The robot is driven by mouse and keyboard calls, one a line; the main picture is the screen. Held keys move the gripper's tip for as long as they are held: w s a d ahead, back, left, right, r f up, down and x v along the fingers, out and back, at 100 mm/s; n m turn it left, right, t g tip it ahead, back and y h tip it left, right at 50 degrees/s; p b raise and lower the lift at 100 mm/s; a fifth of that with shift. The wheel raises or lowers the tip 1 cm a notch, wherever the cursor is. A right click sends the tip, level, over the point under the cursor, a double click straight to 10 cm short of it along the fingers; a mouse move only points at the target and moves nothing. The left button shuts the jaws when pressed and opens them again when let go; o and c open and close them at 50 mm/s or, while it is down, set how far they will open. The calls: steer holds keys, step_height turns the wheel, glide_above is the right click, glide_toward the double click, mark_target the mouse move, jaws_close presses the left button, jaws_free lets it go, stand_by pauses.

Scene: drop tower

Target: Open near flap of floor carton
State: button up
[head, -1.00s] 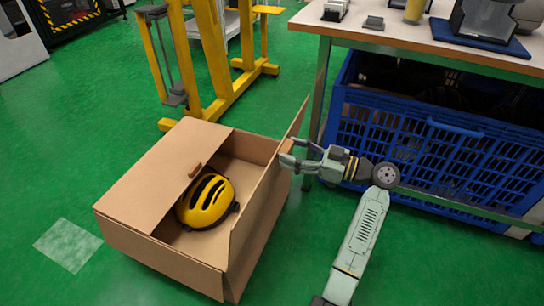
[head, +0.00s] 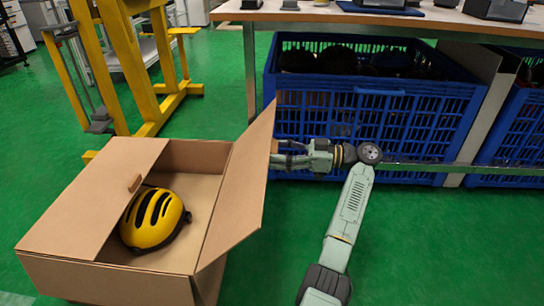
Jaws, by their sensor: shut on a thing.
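The floor carton (head: 105,282) is a brown cardboard box on the green floor at the left. Its right-hand flap (head: 240,195) stands raised and leans outward to the right. The left flap (head: 95,190) lies across the left part of the opening and has a small hand slot. A yellow helmet (head: 152,218) with black vents sits inside the carton. My gripper (head: 277,155) is at the outer side of the raised flap, near its far right edge, and is shut on that edge. The fingertips are partly hidden by the flap.
A blue crate (head: 370,105) with dark items stands under the workbench (head: 400,20) behind my gripper. Another blue crate (head: 515,130) is at the right. A yellow frame (head: 135,70) stands behind the carton. The green floor (head: 430,250) at the front right is clear.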

steer(key=shift+s+a+f, duration=0.1)
steer(key=shift+a+f, duration=0.25)
steer(key=shift+f, duration=0.25)
steer(key=o, duration=1.2)
steer(key=shift+o, duration=0.8)
steer(key=shift+a+f, duration=0.1)
steer(key=o, duration=0.3)
steer(key=shift+r, duration=0.3)
steer(key=shift+d, duration=0.2)
steer(key=shift+d, duration=0.1)
steer(key=d, duration=1.2)
